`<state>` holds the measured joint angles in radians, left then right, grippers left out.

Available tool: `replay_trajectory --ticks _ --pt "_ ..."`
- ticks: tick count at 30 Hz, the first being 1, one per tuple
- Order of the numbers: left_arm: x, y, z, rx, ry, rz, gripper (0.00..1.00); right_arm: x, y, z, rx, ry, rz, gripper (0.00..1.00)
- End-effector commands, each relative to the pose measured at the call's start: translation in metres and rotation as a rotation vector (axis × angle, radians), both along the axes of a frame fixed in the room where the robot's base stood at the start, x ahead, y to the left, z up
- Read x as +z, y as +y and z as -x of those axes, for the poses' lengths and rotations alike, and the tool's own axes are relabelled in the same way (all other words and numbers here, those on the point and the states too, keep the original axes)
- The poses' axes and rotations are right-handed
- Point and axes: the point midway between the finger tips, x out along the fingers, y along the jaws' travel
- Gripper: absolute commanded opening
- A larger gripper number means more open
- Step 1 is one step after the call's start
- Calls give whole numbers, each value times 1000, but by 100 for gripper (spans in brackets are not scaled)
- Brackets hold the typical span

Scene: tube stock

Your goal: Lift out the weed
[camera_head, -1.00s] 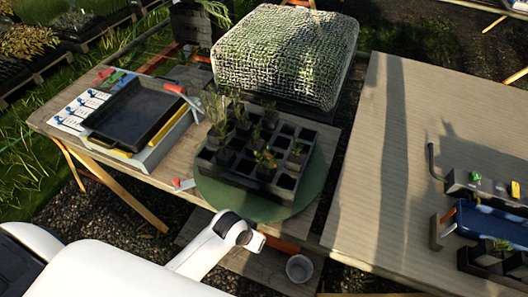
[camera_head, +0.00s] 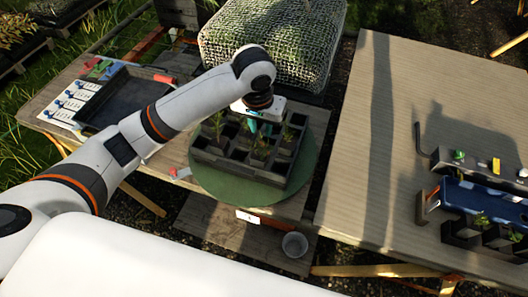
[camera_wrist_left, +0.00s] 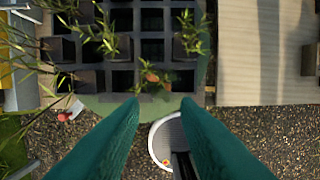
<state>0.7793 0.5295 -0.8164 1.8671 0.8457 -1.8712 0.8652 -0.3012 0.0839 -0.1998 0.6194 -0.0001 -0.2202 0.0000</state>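A black cell tray (camera_head: 238,168) with small potted seedlings stands on a round green mat (camera_head: 225,190). My left gripper (camera_head: 259,126) is over the tray, pointing down, and its wrist hides part of the tray. In the left wrist view its two teal fingers (camera_wrist_left: 160,104) are apart with nothing between them. A small green plant with orange-brown parts (camera_wrist_left: 152,77) shows just beyond the fingertips. Other seedlings stand in black pots, one at the right (camera_wrist_left: 188,42) and one at the left (camera_wrist_left: 104,44). I cannot tell which plant is the weed. My right gripper is not in view.
A mesh-covered block (camera_head: 275,40) stands behind the tray. A black shallow tray (camera_head: 130,98) and white labels (camera_head: 78,98) lie at the left.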

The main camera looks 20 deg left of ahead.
Motion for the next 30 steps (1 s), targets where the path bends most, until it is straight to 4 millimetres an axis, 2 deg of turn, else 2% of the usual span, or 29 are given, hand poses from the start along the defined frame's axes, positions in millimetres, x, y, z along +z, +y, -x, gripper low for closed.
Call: replay_trajectory --ticks 2,12,19,27,30 --pt "-2 2 -2 9 5 -8 29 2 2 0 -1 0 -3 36" --pt "-55 2 -10 9 5 -7 29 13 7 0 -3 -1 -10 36" --pt "-72 1 -14 8 4 -7 29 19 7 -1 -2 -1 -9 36" --pt "-109 -1 -22 8 2 -6 29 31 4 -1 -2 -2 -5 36" --pt "-115 -1 -23 8 2 -6 29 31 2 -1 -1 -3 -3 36"
